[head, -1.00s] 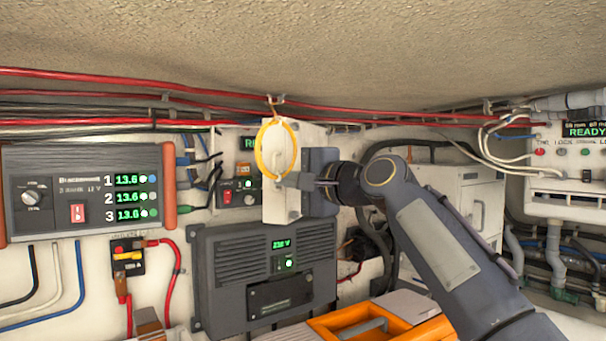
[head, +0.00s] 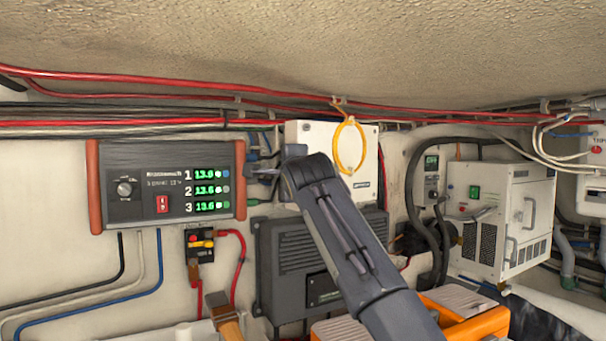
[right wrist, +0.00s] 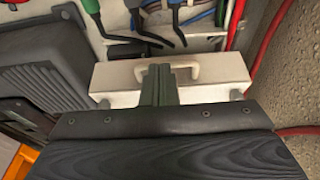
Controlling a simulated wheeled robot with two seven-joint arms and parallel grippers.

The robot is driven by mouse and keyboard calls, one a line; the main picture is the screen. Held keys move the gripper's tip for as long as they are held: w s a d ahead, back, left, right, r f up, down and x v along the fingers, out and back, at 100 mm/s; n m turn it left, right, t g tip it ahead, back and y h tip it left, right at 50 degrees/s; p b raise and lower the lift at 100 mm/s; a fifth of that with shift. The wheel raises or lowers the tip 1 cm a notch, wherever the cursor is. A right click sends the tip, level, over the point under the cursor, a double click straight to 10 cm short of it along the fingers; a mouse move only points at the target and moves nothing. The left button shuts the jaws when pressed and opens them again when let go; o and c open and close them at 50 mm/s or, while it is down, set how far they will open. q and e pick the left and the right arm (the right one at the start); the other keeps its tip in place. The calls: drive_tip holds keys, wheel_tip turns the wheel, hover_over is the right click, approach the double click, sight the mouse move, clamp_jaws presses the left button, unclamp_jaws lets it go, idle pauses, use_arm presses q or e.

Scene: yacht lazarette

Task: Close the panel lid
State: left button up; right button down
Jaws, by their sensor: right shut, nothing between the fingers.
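The panel lid (head: 318,133) is the white front of the box on the back wall in the head view. It faces me and covers the switches behind it; I cannot tell whether it sits fully flush. My arm hides its lower left part. My right gripper (head: 262,172) is at the lid's left edge, shut and empty. In the right wrist view the shut fingers (right wrist: 158,85) point at the white box, in front of a white handle (right wrist: 185,73); contact is unclear. My left gripper is not in view.
A yellow ring (head: 338,150) hangs in front of the lid from the red cables. A display unit (head: 140,160) with a red-brown side bar stands close left of the gripper. Below are a dark grey ribbed unit (head: 275,240) and an orange case (head: 465,312).

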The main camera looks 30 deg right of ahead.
drive_tip(key=shift+w+a+m+h, duration=0.25)
drive_tip(key=shift+w+a+h, duration=0.2)
drive_tip(key=shift+w, duration=0.25)
drive_tip(key=shift+w+a+m+h, duration=0.25)
drive_tip(key=shift+w+a+h, duration=0.2)
drive_tip(key=shift+w, duration=0.25)
